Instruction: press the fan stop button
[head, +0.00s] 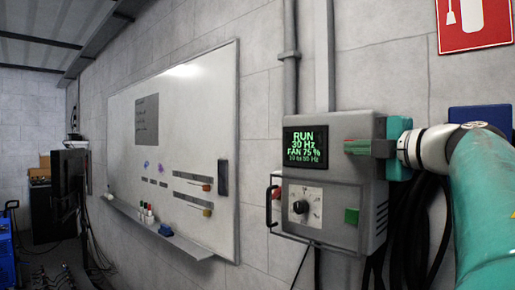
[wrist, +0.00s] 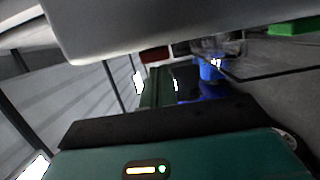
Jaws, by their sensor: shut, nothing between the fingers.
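A grey control box (head: 335,128) hangs on the wall. Its lit screen (head: 306,147) reads RUN, 30 Hz, FAN 75 %. A dial knob (head: 300,207) and a raised green square (head: 352,217) are on its front. My gripper (head: 358,147) is shut and empty at the box's upper right, seen edge-on. Green and red pieces show there; I cannot tell which belong to the gripper, or whether it touches the box. The fan stop button cannot be made out with certainty. In the wrist view, a bright green piece (wrist: 291,28) shows at the upper right.
A black handle (head: 270,206) stands out at the box's left. Conduits (head: 290,60) rise above it and dark cables (head: 405,235) hang below right. A whiteboard (head: 205,110) with a pen ledge is to the left. A red sign (head: 474,25) is at the upper right.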

